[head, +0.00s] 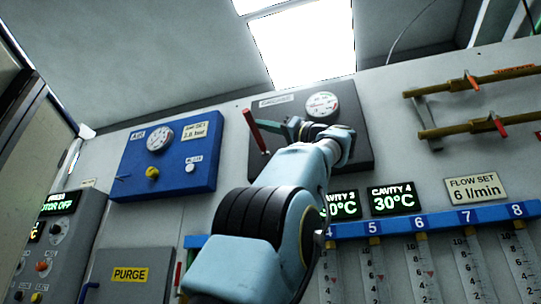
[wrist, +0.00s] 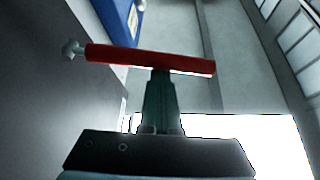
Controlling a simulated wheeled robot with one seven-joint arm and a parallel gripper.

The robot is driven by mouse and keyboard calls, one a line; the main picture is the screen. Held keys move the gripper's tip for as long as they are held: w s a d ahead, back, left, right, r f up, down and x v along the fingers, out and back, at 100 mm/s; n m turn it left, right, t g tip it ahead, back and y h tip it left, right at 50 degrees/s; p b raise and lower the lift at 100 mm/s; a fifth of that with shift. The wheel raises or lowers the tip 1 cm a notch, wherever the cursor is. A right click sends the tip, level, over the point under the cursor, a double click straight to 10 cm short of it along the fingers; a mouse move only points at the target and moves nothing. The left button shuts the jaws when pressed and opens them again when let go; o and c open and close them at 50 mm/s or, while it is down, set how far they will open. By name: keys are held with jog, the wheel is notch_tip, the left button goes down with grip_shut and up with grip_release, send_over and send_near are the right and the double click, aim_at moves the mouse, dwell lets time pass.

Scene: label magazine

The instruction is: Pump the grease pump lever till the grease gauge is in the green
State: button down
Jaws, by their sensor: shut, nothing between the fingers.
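The grease panel (head: 355,120) is a dark plate on the wall with a label along its top left. Its round white grease gauge (head: 322,104) shows some green, but its needle is too small to read. The red pump lever (head: 254,130) sticks out at the panel's left side, slightly tilted. My gripper (head: 261,125) is shut with nothing between its fingers, right beside the lever. In the wrist view, the lever (wrist: 150,59) lies across the tips of my shut fingers (wrist: 161,76). I cannot tell whether they touch. My arm hides the panel's lower middle.
A blue air panel (head: 205,180) with a gauge and yellow knob is to the left. Pipes with red valve handles (head: 470,80) are at the upper right. Temperature displays (head: 391,199) and a numbered blue flow rail (head: 440,222) are below right. A purge box (head: 130,274) is lower left.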

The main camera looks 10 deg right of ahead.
jog(key=shift+s+f+n+g+y+b, duration=0.1)
jog(key=shift+f+n+g+y+b, duration=0.55)
jog(key=shift+n, duration=0.65)
jog(key=shift+a+f, duration=0.1)
